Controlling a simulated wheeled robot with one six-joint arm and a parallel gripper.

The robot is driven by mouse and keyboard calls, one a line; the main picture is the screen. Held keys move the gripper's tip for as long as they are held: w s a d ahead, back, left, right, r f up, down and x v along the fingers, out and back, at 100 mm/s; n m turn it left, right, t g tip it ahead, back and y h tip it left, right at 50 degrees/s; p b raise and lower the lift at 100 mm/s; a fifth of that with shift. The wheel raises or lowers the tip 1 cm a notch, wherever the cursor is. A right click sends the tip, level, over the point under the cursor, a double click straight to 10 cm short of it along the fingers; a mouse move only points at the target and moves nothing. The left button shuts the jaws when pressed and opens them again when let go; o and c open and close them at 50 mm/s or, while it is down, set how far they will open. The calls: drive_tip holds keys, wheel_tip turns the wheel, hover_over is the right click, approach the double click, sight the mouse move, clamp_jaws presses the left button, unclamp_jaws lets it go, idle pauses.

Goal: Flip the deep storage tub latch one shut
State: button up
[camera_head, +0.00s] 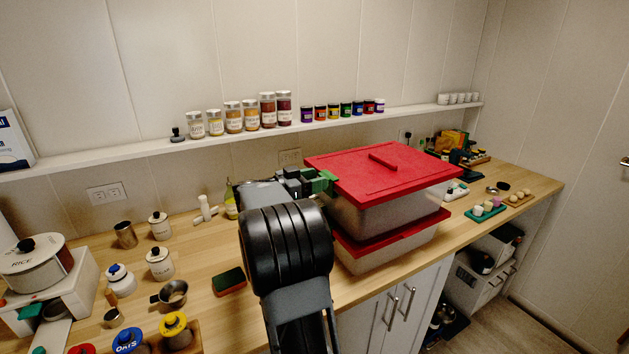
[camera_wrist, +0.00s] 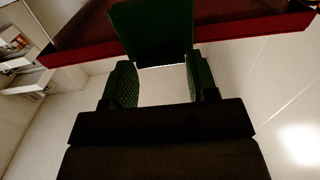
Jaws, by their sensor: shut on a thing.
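The deep storage tub (camera_head: 372,217) is a clear tub with a red lid (camera_head: 400,165) and a bar handle on top. It is stacked on another red-lidded tub. A dark green latch flap (camera_wrist: 152,32) is at the red lid rim (camera_wrist: 85,47) in the wrist view. My gripper (camera_head: 318,183) is at the lid's left edge in the head view. Its textured green fingers (camera_wrist: 160,78) are shut on the latch flap, one on each side. The arm hides part of the tub's left side in the head view. The latch's exact angle is hard to tell.
The lower tub (camera_head: 385,255) stands on the wooden counter (camera_head: 210,250). A sponge (camera_head: 229,281) and several metal cups and canisters are to the left. A shelf (camera_head: 230,130) with several jars runs along the wall behind. Small trays (camera_head: 487,210) lie to the right.

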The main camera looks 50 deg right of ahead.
drive_tip(key=y+p, duration=0.1)
drive_tip(key=p, duration=0.2)
drive_tip(key=d+y+p, duration=0.1)
drive_tip(key=p, duration=0.2)
drive_tip(key=shift+s+r+t, duration=0.2)
drive_tip(key=shift+r+t, duration=0.1)
drive_tip(key=shift+r, duration=0.05)
drive_tip(key=shift+a, duration=0.1)
drive_tip(key=o, duration=0.9)
drive_tip(key=b+v, duration=0.1)
drive_tip(key=v, duration=1.2)
drive_tip(key=shift+w+a+b, duration=0.1)
drive_tip(key=shift+a+b, duration=0.25)
